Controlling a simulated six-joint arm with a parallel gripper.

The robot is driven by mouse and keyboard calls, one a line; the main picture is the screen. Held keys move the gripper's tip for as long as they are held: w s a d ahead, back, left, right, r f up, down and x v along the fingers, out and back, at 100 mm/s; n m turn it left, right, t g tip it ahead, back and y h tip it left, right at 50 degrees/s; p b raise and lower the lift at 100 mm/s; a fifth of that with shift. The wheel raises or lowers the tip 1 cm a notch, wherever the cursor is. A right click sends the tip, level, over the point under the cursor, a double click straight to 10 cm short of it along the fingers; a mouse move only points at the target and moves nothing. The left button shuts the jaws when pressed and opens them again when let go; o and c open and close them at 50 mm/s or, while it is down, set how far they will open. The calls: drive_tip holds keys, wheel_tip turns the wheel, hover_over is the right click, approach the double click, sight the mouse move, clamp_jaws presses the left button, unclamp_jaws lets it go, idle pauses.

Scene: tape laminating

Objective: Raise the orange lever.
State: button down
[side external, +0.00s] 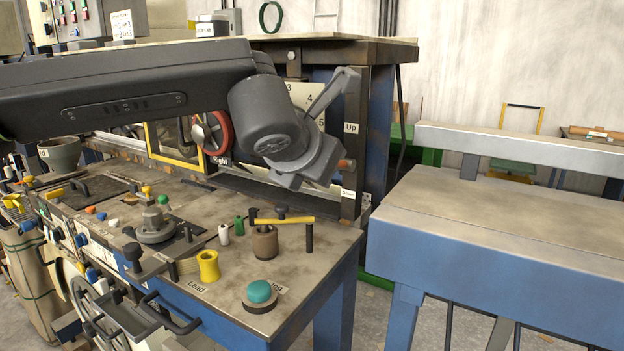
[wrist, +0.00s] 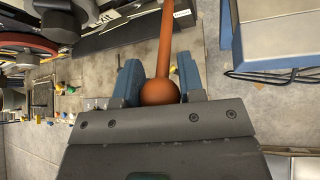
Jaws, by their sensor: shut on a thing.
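The orange lever (wrist: 163,45) runs up through the wrist view as a rod ending in a round orange ball. My gripper (wrist: 159,78) has its two blue fingers on either side of the ball and is shut on it. In the side view a small orange part of the lever (side external: 346,164) shows just right of my gripper (side external: 322,165), at a height between the "Up" label (side external: 351,128) and the "Down" label (side external: 348,192). My gripper's body hides the rest of the lever and the fingertips there.
A worktop (side external: 215,295) with knobs, a yellow-handled bar (side external: 284,220), a yellow cup (side external: 208,265) and a teal button (side external: 259,291) lies below my gripper. A red-rimmed wheel (side external: 212,133) is to the left. A grey-topped blue table (side external: 510,240) stands at the right, across a gap.

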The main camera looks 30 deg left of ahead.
drive_tip(key=shift+w+r, duration=0.3)
drive_tip(key=shift+r, duration=0.35)
drive_tip(key=shift+w+r, duration=0.35)
drive_tip(key=shift+r, duration=0.3)
drive_tip(key=shift+w+r, duration=0.3)
drive_tip(key=shift+r, duration=0.35)
drive_tip(key=shift+a, duration=0.1)
drive_tip(key=c, duration=0.8)
unclamp_jaws()
drive_tip(key=shift+f, duration=0.1)
drive_tip(key=shift+o, duration=0.2)
drive_tip(key=v, duration=1.3)
drive_tip(key=shift+s, duration=0.35)
